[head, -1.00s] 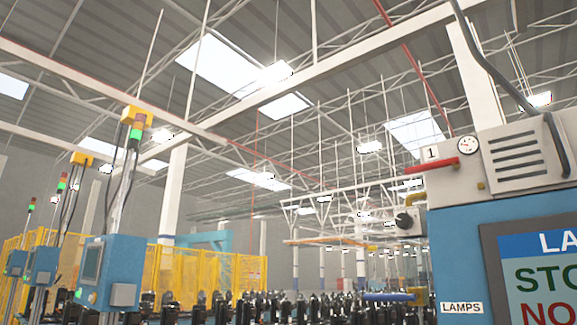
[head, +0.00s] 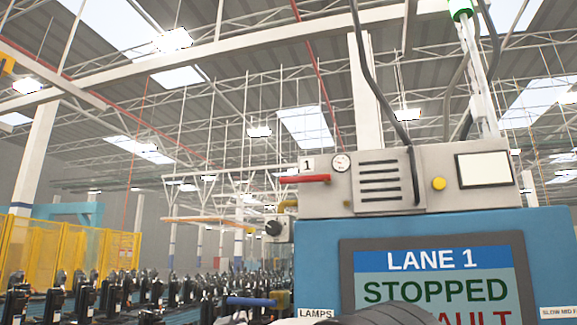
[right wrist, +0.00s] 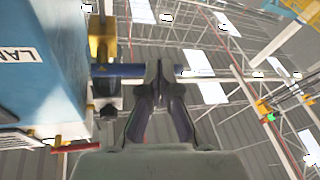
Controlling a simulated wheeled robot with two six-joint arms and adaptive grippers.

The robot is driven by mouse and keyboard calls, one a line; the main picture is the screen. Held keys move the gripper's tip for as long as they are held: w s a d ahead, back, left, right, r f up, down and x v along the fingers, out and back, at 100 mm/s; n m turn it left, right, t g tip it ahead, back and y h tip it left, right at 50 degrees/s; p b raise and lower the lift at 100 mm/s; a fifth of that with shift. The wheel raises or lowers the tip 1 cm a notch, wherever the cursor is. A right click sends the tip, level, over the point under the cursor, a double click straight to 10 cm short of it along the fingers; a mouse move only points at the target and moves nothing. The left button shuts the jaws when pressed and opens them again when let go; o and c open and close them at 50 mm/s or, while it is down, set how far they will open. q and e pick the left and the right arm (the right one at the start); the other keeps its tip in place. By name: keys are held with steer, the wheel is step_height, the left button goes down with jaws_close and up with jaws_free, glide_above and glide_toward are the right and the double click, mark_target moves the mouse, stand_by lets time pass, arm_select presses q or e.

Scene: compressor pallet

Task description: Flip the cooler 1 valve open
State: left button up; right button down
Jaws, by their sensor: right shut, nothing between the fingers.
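A red lever (head: 305,179) lies level beside a plate marked 1 (head: 307,165), on the upper left of the grey box. No label reads "cooler", so I cannot be sure this is the cooler 1 valve. It also shows at the lower left of the right wrist view (right wrist: 75,147). A blue lever (head: 250,301) lies level lower down, left of the LAMPS label. My right gripper (right wrist: 159,72) is shut and empty; its fingertips overlap the blue lever (right wrist: 120,71) in the right wrist view. Contact cannot be told. My left gripper is out of view.
A blue cabinet (head: 328,240) with a screen (head: 435,285) reading LANE 1 STOPPED fills the right side. A black knob (head: 273,228) sits between the levers. A gauge (head: 341,162) is beside the red lever. Several black units (head: 85,292) stand at lower left.

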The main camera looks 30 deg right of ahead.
steer(key=s+r+m+h+p, duration=0.15)
steer(key=s+r, duration=0.35)
steer(key=r, duration=0.5)
steer(key=s+r+m+g+h, duration=0.1)
steer(key=s+r+m+h, duration=0.2)
steer(key=s+r, duration=0.55)
steer(key=s+r+m+h, duration=0.2)
steer(key=r+h, duration=0.1)
steer(key=r, duration=0.9)
step_height(320, 180, up, 6)
steer(key=p, duration=0.7)
glide_above(305, 179)
steer(key=w+a, duration=0.1)
steer(key=a, duration=0.3)
steer(key=shift+y, duration=0.25)
steer(key=f, duration=0.4)
steer(key=shift+w+d+f+b, duration=0.15)
steer(key=shift+d+f+b, duration=0.15)
steer(key=shift+f, duration=0.1)
steer(key=shift+w+d+f, duration=0.1)
steer(key=shift+w+d, duration=0.05)
